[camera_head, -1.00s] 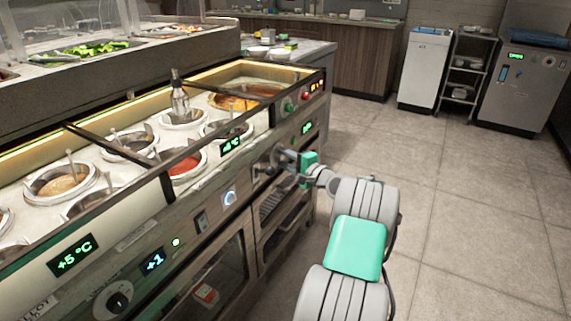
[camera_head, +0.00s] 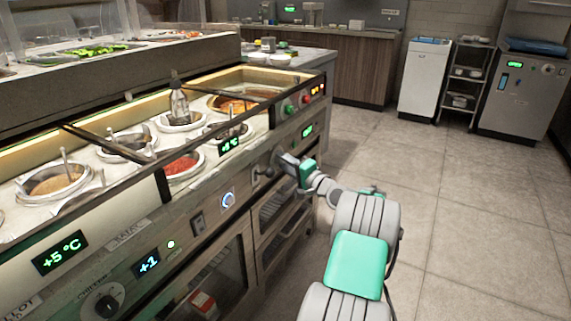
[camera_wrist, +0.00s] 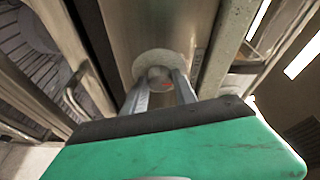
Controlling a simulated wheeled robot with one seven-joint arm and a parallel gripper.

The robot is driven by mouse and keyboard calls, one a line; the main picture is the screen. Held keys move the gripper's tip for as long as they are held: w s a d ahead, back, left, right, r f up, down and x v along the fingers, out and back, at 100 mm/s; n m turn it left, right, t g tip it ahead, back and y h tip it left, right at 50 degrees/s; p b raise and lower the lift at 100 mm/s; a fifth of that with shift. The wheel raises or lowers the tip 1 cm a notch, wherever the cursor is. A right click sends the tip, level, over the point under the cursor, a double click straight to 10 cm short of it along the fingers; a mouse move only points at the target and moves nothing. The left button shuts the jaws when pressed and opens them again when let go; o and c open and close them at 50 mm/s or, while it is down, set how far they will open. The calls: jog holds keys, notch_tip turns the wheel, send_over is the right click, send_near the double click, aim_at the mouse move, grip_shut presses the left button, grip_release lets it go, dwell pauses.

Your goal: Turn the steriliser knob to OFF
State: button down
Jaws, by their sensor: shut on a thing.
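A round grey knob (camera_wrist: 159,74) with a small red mark sits on a pale round base on a metal panel, in the wrist view. The two fingers of my gripper (camera_wrist: 161,92) stand on either side of it, shut on it. In the head view my gripper (camera_head: 281,161) is against the right end of the counter front, below the small green displays. The knob is mostly hidden there by the gripper, and its label and setting cannot be read.
Sauce wells, one with a bottle (camera_head: 179,104), lie above. The tiled floor (camera_head: 460,200) to the right is clear.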

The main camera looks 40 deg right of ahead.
jog(key=c, duration=1)
grip_release()
jog(key=s+p, duration=0.2)
jog(key=s, duration=0.5)
jog(key=shift+s, duration=0.35)
jog(key=shift+d+f, duration=0.1)
